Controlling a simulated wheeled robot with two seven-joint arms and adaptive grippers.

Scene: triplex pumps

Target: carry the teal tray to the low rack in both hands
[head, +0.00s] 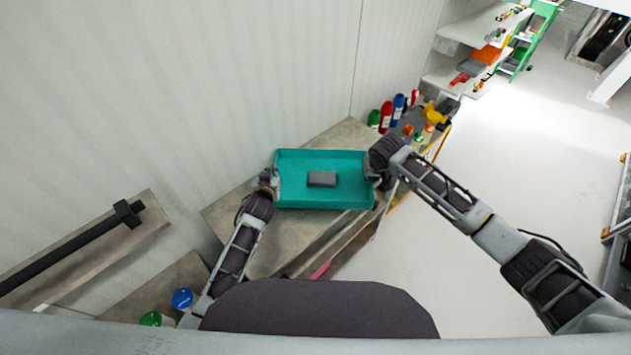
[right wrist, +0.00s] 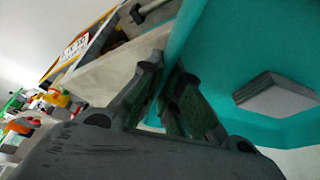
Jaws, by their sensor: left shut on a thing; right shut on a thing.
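The teal tray (head: 340,199) is in the middle of the head view, over or on a grey-brown bench top; I cannot tell whether it touches it. A dark grey block (head: 322,179) lies inside the tray, and the block (right wrist: 275,95) also shows in the right wrist view. My left gripper (head: 268,182) is shut on the tray's left side. My right gripper (head: 375,172) is shut on the tray's right side. In the right wrist view my right gripper's fingers (right wrist: 168,100) pinch the teal tray wall (right wrist: 182,40).
The bench top (head: 232,212) runs along the pale wall. Several coloured bottles (head: 386,116) and a yellow item (head: 434,114) stand at its far end. White shelves (head: 462,75) with items are beyond. A blue-lidded can (head: 182,299) is lower left. Open floor (head: 490,170) lies right.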

